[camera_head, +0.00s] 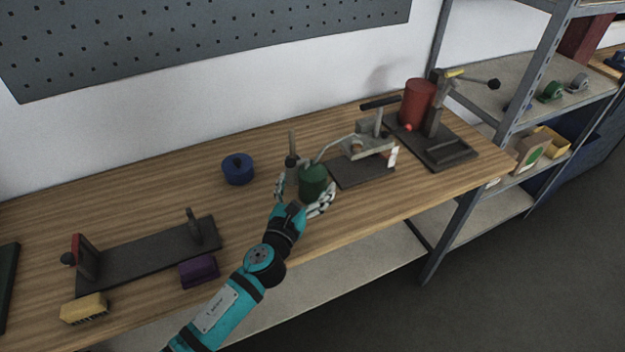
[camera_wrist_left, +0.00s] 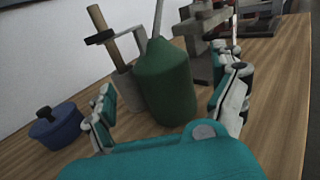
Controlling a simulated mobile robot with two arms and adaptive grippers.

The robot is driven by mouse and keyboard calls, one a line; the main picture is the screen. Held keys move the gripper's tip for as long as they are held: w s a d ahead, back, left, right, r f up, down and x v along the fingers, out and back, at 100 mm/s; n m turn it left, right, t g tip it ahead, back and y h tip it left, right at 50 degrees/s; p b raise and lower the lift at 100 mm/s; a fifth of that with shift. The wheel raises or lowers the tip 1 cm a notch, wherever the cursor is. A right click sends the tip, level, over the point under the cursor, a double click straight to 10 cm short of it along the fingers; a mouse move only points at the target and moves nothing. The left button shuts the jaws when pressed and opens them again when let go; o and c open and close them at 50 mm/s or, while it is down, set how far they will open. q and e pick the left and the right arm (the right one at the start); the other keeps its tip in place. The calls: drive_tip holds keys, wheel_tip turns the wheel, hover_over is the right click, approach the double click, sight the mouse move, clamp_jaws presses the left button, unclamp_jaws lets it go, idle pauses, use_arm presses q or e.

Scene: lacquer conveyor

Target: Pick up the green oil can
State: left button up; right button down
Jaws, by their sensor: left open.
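The green oil can (camera_head: 313,181) stands upright on the wooden bench, with a thin grey spout rising from its top. It also fills the middle of the left wrist view (camera_wrist_left: 166,84). My left gripper (camera_head: 306,195) is open, with one finger on each side of the can. In the left wrist view the fingers (camera_wrist_left: 168,108) show apart from the can, with a gap on both sides. My right gripper is not in view.
Close behind the can stands a holder with a wooden handle (camera_wrist_left: 100,22). A blue lidded pot (camera_head: 238,170) is to the left. A dark plate with a clamp device (camera_head: 368,146) is just right. A purple block (camera_head: 199,270) lies front left.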

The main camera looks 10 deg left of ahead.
use_arm(q)
drive_tip(key=w, duration=0.2)
drive_tip(key=shift+w+d+f, duration=0.1)
drive_tip(key=shift+w+d, duration=0.15)
drive_tip(key=shift+w, duration=0.15)
drive_tip(key=shift+w+d, duration=0.1)
drive_tip(key=shift+w, duration=0.3)
drive_tip(key=shift+s, duration=0.1)
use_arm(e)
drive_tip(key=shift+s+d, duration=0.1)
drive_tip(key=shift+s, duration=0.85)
use_arm(q)
drive_tip(key=c, duration=1.5)
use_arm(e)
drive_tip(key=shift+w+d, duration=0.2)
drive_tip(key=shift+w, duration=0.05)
use_arm(q)
drive_tip(key=shift+o, duration=0.2)
